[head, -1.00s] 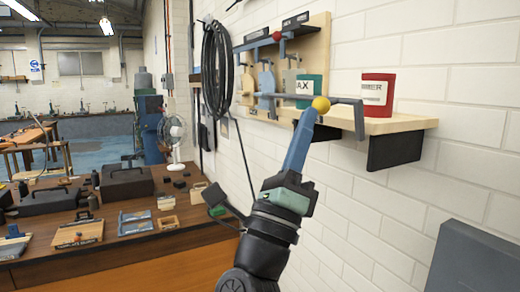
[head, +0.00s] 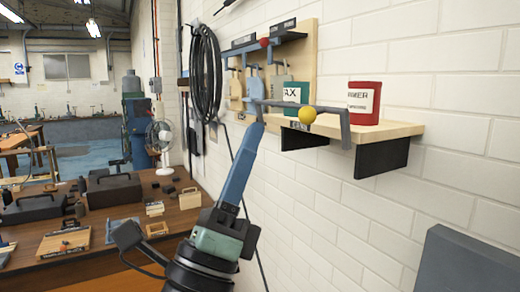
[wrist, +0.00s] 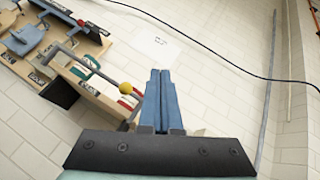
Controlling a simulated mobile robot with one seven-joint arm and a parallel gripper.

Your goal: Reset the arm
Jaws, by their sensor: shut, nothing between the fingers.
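My gripper (head: 257,130) shows in the head view at the end of my raised arm, with its blue fingers pointing up. The fingers are together and hold nothing. The fingertips are left of a yellow ball (head: 307,115) on a grey bar (head: 346,122) in front of the wall shelf, apart from the ball in the picture. In the wrist view my gripper (wrist: 161,72) has both blue fingers side by side, with the yellow ball (wrist: 126,88) to their left.
The wooden shelf (head: 400,131) holds a red can (head: 366,103) and a green can (head: 296,92). A black cable coil (head: 205,75) hangs on the wall. A workbench (head: 100,252) with toolboxes and a fan (head: 160,140) stands left. A grey box (head: 460,262) is at lower right.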

